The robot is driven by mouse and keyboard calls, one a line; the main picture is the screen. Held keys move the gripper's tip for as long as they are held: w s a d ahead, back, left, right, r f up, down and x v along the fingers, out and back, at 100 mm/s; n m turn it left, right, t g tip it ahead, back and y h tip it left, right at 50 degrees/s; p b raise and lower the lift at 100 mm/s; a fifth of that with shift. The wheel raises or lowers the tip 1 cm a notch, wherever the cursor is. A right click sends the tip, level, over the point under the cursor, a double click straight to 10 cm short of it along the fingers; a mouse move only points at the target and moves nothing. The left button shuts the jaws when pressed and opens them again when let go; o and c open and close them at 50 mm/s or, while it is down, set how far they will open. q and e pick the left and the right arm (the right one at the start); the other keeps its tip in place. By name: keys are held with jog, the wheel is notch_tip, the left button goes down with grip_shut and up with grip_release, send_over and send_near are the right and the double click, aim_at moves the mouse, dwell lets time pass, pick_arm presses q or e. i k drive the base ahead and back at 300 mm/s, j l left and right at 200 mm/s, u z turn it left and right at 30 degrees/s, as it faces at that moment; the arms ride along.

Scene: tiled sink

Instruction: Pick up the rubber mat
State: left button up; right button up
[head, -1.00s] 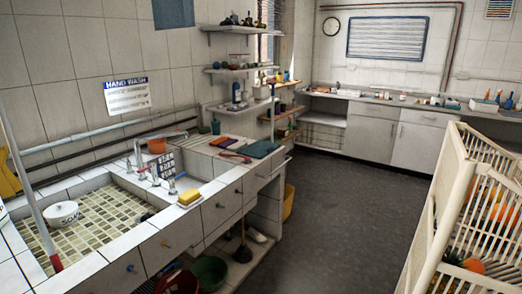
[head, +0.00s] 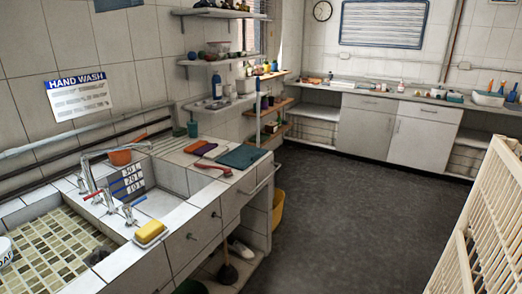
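A flat dark teal piece (head: 243,157), which looks like the rubber mat, lies on the tiled counter (head: 190,210) to the right of the sinks, near the counter's far end. A red brush-like item (head: 213,167) lies just in front of it, to its left. An orange cloth-like item (head: 196,146) and a dark purple one (head: 207,150) lie to its left. Neither of my grippers is in view.
A tiled sink (head: 55,245) with taps and a yellow sponge (head: 149,231) are in the near left. A cream slatted crate (head: 485,235) stands at the right. Dark floor (head: 345,220) between them is clear. A yellow bucket (head: 278,208) stands by the counter's end.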

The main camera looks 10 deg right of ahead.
aim_at(243, 157)
jog(key=i+l+z, duration=0.25)
jog(key=i, duration=0.4)
jog(key=i+z, duration=0.25)
jog(key=i, duration=0.4)
